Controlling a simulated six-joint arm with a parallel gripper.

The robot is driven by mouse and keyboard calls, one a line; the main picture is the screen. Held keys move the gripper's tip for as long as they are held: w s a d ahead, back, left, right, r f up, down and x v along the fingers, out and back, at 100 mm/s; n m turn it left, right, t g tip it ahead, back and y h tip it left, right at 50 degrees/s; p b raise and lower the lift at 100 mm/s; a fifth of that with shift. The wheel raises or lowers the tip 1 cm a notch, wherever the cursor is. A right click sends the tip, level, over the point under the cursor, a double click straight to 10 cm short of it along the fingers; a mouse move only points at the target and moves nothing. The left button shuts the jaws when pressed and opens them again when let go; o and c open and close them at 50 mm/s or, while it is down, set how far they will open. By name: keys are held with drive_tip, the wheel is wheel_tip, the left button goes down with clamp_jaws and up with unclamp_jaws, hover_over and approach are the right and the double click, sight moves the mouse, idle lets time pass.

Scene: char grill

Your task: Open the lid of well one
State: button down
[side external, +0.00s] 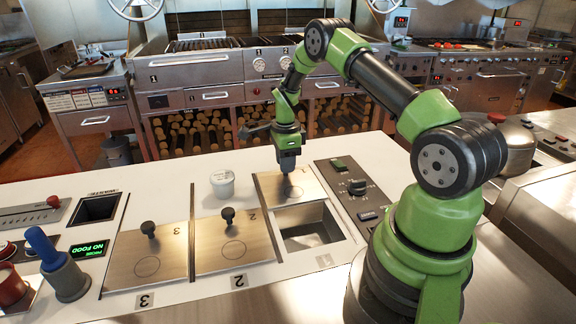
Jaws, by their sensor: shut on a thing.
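Well one is the rightmost of the three wells, with its number label (325,261) on the counter in front. Its steel lid (270,187) lies toward the back, and the front of the well (308,236) is uncovered, showing an empty-looking metal interior. My gripper (287,174) points down over the lid and is shut on its knob, which the fingers hide. The lid looks level; whether it touches the rim at the back cannot be told.
Closed lids of well two (232,242) and well three (147,256) with dark upright knobs are to the left. A white tub (222,184) stands behind well two. A control panel (352,187) with a black dial lies right of well one. A blue-topped item (58,265) stands at far left.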

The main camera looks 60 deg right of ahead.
drive_tip(key=c, duration=0.8)
unclamp_jaws()
drive_tip(key=shift+c, duration=0.2)
drive_tip(key=shift+r, duration=0.1)
wheel_tip(320, 180, up, 10)
